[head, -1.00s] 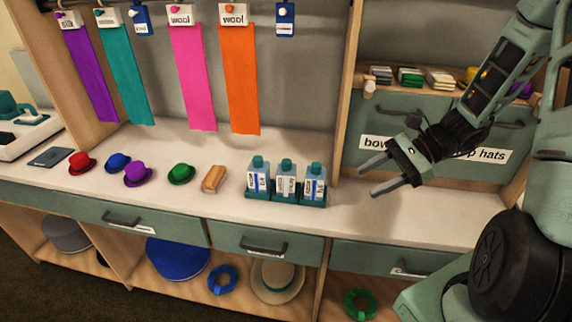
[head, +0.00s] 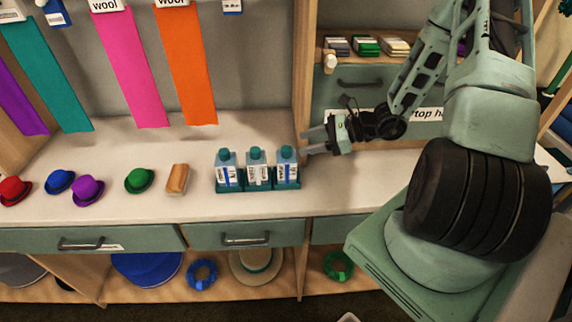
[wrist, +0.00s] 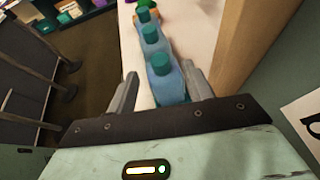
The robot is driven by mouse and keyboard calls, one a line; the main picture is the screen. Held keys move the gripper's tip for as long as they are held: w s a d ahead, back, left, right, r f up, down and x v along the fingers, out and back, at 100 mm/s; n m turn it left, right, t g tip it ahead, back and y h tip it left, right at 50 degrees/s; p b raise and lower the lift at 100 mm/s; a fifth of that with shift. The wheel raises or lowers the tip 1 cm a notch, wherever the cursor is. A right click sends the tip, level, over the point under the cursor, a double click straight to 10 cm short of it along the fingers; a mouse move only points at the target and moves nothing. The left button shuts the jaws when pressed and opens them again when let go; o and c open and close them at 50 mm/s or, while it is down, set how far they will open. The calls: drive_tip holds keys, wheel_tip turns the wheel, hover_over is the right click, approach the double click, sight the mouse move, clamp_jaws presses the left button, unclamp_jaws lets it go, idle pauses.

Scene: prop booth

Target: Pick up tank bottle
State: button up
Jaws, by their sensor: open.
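Three translucent blue bottles with teal caps and white labels stand upright in a row on the counter: the left bottle (head: 226,172), the middle bottle (head: 257,170) and the right bottle (head: 287,168). They sit in a teal holder (head: 258,187). My gripper (head: 304,143) is open and empty, just right of the right bottle, fingers pointing left toward it. In the wrist view, the nearest bottle (wrist: 167,88) appears between the two fingers, with the other bottles lined up beyond it. I cannot tell whether the fingers touch it.
A wooden brush-like block (head: 177,180) and small green (head: 140,180), purple (head: 88,190), blue (head: 60,181) and red (head: 15,190) hats lie left on the counter (head: 120,150). A wooden upright (head: 301,70) stands behind my gripper. Orange (head: 187,70) and pink ribbons hang behind.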

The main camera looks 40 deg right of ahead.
sight(289, 148)
drive_tip(key=shift+f+p+x, duration=0.2)
drive_tip(key=shift+p+x, duration=0.8)
drive_tip(key=shift+x, duration=2.55)
drive_tip(key=shift+s, duration=0.15)
clamp_jaws()
